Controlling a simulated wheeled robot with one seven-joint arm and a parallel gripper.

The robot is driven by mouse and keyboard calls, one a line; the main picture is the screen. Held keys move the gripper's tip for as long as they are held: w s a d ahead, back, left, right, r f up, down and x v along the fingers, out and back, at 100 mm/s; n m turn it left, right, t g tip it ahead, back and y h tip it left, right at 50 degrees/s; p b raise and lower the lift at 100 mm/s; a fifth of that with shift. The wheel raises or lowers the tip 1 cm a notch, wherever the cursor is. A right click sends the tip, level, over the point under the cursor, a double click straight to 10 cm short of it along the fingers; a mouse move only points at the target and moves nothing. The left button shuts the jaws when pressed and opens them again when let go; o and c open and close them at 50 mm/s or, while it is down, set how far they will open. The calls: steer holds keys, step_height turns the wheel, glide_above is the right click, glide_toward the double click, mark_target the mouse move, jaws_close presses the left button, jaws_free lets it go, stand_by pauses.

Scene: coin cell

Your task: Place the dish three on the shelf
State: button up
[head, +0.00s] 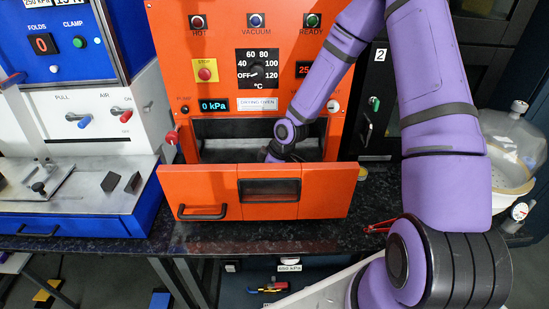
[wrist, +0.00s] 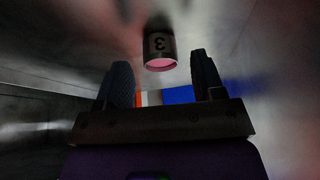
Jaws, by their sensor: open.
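Dish three (wrist: 160,50) is a small dark metal cup with a "3" on its side and a pink rim or inside. In the wrist view it stands inside the metal chamber, ahead of my fingertips and between their lines. My gripper (wrist: 163,82) is open, and nothing is between its fingers. In the head view my purple arm reaches into the orange drying oven (head: 165,60), and the fingers are hidden behind its lowered or pulled-out front (head: 220,193). The dish is hidden in the head view. I cannot pick out the shelf for certain.
The oven opening is narrow, with metal walls close around my gripper. A blue and white press (head: 75,225) stands at left. A dark cabinet marked 2 (head: 380,100) and a clear domed vessel (head: 510,150) stand at right. The dark counter (head: 250,238) runs below.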

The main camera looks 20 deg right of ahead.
steer(key=s+d+r+m+h, duration=0.2)
steer(key=s+r, duration=0.2)
steer(key=r, duration=0.5)
steer(key=s+d+r+m+h, duration=0.2)
steer(key=s+r, duration=0.3)
steer(key=r, duration=0.5)
steer(key=s+d+r+m+h, duration=0.2)
steer(key=s+d+r, duration=0.15)
steer(key=r, duration=0.55)
steer(key=s+r+m+t+y, duration=0.1)
steer(key=s+r+m, duration=0.2)
steer(key=s+r, duration=0.2)
steer(key=s+a+r+m+t, duration=0.1)
steer(key=s+r+m, duration=0.2)
steer(key=s+r, duration=0.3)
steer(key=s, duration=0.5)
steer(key=shift+a+t+y, duration=0.25)
steer(key=shift+t+y, duration=0.15)
